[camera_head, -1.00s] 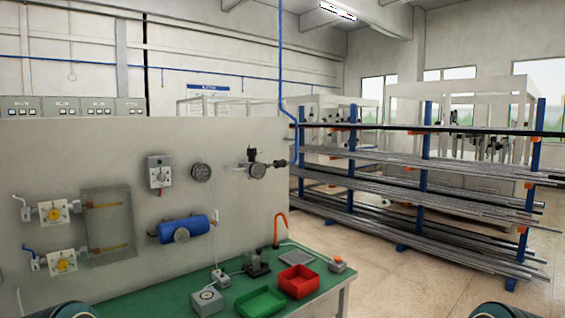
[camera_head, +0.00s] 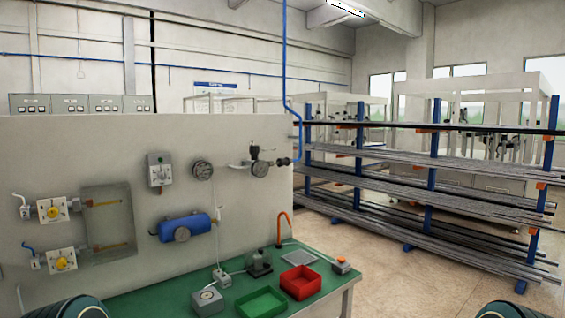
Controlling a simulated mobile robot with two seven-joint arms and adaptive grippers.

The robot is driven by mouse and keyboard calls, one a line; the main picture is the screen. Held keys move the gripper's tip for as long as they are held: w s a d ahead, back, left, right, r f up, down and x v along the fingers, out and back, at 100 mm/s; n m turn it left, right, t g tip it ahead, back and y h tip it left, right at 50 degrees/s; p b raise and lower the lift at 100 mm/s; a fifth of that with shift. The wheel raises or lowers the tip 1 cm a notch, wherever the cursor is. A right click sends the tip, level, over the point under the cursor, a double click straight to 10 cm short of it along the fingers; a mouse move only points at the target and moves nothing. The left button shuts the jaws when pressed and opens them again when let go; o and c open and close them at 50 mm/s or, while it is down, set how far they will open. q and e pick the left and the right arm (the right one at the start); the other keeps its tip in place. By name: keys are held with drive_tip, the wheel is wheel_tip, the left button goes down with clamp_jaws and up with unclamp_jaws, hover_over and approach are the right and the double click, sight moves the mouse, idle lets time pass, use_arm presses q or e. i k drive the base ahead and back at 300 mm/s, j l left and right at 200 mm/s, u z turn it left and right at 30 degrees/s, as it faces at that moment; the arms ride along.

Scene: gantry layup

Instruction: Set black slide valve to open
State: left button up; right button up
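A pale wall panel (camera_head: 110,150) stands ahead on the left. Near its upper right edge is a small pipe assembly with an upright black part (camera_head: 254,151), a round fitting (camera_head: 260,168) and a dark end piece (camera_head: 283,161). The upright black part may be the black slide valve; it is too small to tell for sure or to read its position. Neither of my grippers is in view. Only rounded dark parts of my own arms show at the bottom left and bottom right edges, well away from the panel's fittings.
A green bench (camera_head: 180,293) below the panel holds a red tray (camera_head: 301,289), a green tray (camera_head: 265,306) and small devices. A blue tank (camera_head: 185,228) and yellow-knobbed valves (camera_head: 53,209) are on the panel. A pipe rack (camera_head: 432,180) stands right. Floor right of the bench is clear.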

sight(286, 161)
drive_tip(key=i+l, duration=0.3)
drive_tip(key=i+l+u, duration=0.1)
drive_tip(key=i+l, duration=0.25)
drive_tip(key=l, duration=0.15)
drive_tip(key=i+l, duration=0.3)
drive_tip(key=l, duration=0.15)
drive_tip(key=i+l, duration=0.3)
drive_tip(key=i+l+u, duration=0.1)
drive_tip(key=i+l, duration=0.2)
drive_tip(key=l, duration=0.25)
drive_tip(key=i+l, duration=0.3)
drive_tip(key=l, duration=0.15)
